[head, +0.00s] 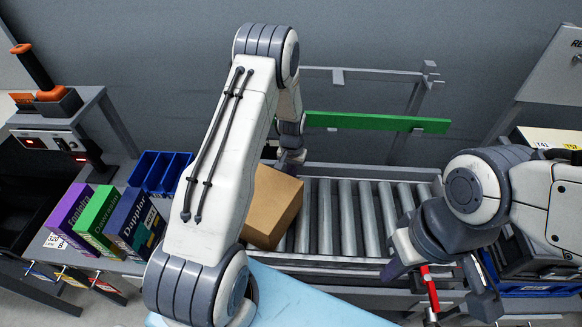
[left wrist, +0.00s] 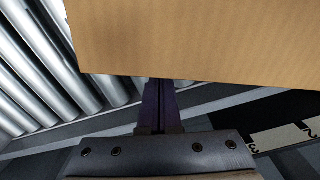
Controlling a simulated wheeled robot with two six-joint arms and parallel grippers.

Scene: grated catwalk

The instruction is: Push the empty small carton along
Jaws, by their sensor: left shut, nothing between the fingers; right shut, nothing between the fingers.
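The small brown carton (head: 272,207) sits tilted in the picture at the left end of the roller conveyor (head: 345,215), partly hidden by my left arm. My left gripper (head: 291,160) is at the carton's far side, its fingertips mostly hidden in the head view. In the left wrist view the closed fingers (left wrist: 158,105) meet the lower edge of the carton (left wrist: 200,40); whether they touch it I cannot tell. The inside of the carton does not show. My right gripper (head: 484,300) is shut and empty, at the lower right, away from the carton.
Bare rollers lie right of the carton. A green bar (head: 375,122) runs behind the conveyor. Purple, green and blue boxes (head: 100,220) and blue bins (head: 160,172) stand on the left bench. A light blue surface (head: 300,300) lies in front. A label strip (left wrist: 285,140) shows beside the conveyor.

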